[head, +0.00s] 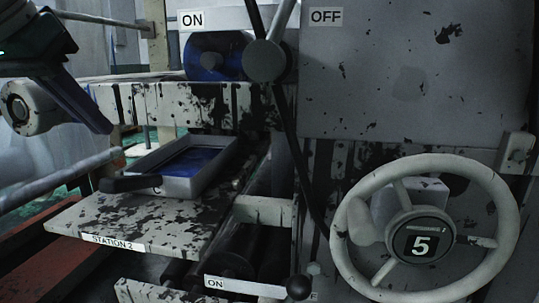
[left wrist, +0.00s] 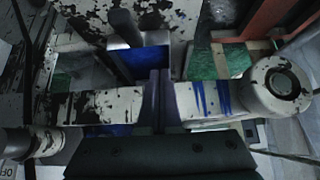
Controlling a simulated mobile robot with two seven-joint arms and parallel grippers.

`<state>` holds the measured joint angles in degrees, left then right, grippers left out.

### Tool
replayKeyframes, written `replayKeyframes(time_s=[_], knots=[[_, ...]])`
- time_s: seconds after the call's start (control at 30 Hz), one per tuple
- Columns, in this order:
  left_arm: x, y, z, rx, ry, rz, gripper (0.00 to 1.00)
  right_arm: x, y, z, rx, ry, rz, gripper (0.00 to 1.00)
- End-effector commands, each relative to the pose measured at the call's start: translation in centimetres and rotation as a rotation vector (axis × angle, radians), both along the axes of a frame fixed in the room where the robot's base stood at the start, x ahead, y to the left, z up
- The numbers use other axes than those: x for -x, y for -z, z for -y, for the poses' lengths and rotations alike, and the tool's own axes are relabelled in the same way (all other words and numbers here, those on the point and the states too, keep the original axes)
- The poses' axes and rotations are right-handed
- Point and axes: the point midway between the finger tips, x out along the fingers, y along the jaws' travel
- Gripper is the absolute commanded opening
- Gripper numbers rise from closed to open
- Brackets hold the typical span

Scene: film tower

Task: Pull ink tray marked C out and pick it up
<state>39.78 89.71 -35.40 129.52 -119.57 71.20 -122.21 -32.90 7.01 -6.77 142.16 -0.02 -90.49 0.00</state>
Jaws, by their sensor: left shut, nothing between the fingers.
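The ink tray (head: 222,164) is a pale rectangular tray with blue ink inside. It sits on the paint-chipped shelf marked STATION 2 (head: 110,239), its back end under a beam. Its black handle (head: 128,183) points left toward the shelf's edge; a small mark beside the handle looks like a C. My left gripper (head: 105,130) is shut and empty, above and to the left of the tray, apart from the handle. In the left wrist view its closed fingers (left wrist: 160,102) show in front of the tray's blue ink (left wrist: 145,64) and handle (left wrist: 126,27).
A worn beam (head: 170,107) crosses above the tray's back end. A black lever with a round grey hub (head: 265,60) stands right of it. A handwheel marked 5 (head: 420,240) is at the right. A red rail (head: 60,268) runs at lower left.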

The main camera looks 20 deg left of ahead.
Motion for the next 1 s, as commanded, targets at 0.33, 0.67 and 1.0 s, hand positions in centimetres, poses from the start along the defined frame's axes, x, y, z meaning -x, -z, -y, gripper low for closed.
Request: replayKeyframes(time_s=[0.33, 0.67, 1.0], knots=[[-3.4, 4.6, -0.6, 0.006, 0.0, -0.002, 0.0, 0.5, 2.1, -0.2, -0.004, -0.003, -0.015, 0.5], [-5.8, 7.4, -1.2, 0.005, 0.0, -0.001, 0.0, 0.4, 3.3, -0.2, -0.004, 0.0, -0.012, 0.5], [-5.9, 7.5, -1.3, 0.004, 0.002, -0.001, 0.0, 0.3, 3.2, -0.1, -0.004, 0.0, -0.009, 0.5]])
